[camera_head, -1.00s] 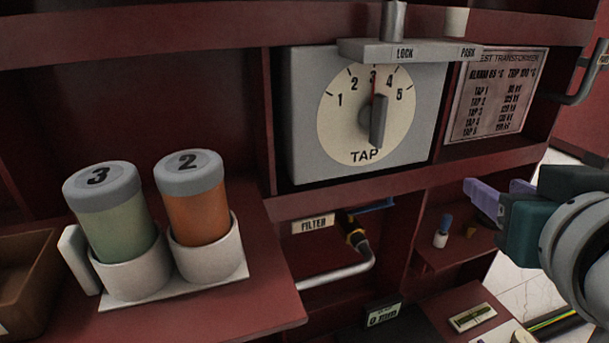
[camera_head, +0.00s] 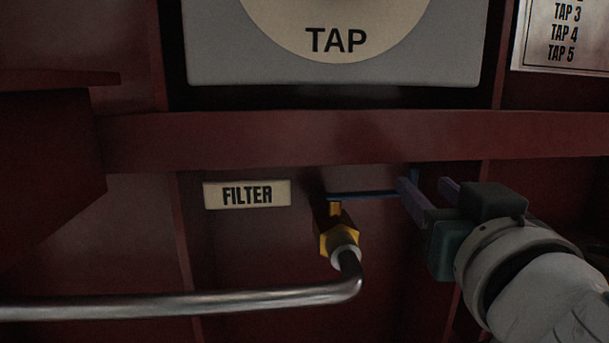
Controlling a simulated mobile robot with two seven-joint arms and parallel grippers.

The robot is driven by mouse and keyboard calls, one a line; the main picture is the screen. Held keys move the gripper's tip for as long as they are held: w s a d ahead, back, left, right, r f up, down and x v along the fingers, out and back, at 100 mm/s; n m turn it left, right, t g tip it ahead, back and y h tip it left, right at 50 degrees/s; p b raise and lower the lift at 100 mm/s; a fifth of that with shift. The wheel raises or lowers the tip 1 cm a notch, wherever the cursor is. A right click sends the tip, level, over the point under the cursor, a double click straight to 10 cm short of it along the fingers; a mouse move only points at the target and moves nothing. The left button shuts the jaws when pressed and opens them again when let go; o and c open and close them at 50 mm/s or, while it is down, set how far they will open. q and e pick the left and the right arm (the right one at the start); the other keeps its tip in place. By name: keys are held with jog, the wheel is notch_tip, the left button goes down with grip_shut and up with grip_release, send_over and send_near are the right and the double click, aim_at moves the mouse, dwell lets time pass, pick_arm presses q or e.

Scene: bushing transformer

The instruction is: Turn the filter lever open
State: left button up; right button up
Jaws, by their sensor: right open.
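The filter lever (camera_head: 362,195) is a thin blue bar above the brass valve (camera_head: 338,238). It lies roughly level, running right from the valve stem, under the red beam. My right gripper (camera_head: 424,184) is open, with its two purple fingers pointing at the lever's right end. The left finger overlaps that end in the picture and hides part of it; a small blue piece shows just above this finger. I cannot tell whether the finger touches the lever. My left gripper is not in view.
A FILTER label (camera_head: 247,194) is on the panel left of the valve. A metal pipe (camera_head: 180,305) runs left from the valve. The red beam (camera_head: 350,138) crosses close above the lever, with the TAP box (camera_head: 220,65) over it. A red shelf block (camera_head: 45,160) stands at left.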

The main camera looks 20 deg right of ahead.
aim_at(412, 173)
jog(key=b+x, duration=0.1)
jog(key=x, duration=0.7)
jog(key=shift+w+d+b, duration=0.15)
jog(key=shift+w+b, duration=0.15)
jog(key=shift+w, duration=0.1)
jog(key=shift+c, duration=0.2)
jog(key=shift+c, duration=0.8)
grip_shut()
